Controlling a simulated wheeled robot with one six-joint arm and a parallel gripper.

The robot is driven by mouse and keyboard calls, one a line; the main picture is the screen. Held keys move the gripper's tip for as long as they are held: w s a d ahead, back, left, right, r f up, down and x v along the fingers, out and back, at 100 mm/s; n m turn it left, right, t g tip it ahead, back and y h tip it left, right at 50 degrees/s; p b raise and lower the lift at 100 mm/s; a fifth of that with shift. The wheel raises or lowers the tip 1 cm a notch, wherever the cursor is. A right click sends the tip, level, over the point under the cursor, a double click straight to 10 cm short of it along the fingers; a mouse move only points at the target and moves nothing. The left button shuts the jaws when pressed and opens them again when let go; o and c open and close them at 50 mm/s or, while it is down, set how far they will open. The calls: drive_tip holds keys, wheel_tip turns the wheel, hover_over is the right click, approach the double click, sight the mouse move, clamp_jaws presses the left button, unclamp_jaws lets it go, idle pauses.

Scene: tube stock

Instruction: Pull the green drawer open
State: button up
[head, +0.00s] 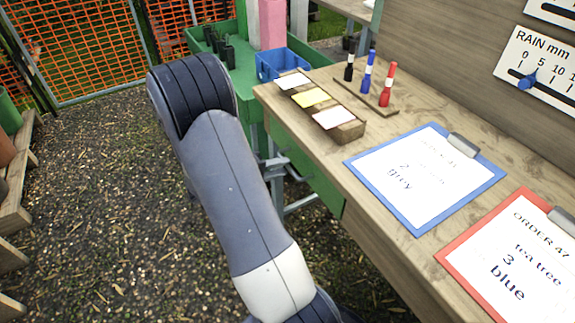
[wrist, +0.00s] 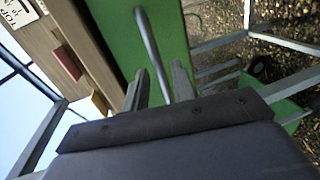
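The green drawer (head: 317,180) has its front under the edge of the wooden bench, and it looks flush with the bench. In the wrist view, the green drawer front (wrist: 182,40) fills the upper middle. Its grey bar handle (wrist: 150,45) runs down towards my gripper. My gripper (wrist: 160,85) is open, with one finger on each side of the handle's lower end. I cannot tell whether either finger touches the bar. In the head view, my arm hides most of my gripper, and grey parts show beside the drawer front.
The wooden bench (head: 400,232) carries a blue clipboard (head: 432,178), a red clipboard (head: 515,255), a card block (head: 318,108) and a pen stand (head: 372,98). A blue crate (head: 282,62) stands beyond it. The gravel ground (head: 110,200) left of my arm is clear.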

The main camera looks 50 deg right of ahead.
drive_tip(key=shift+x, duration=1.45)
clamp_jaws()
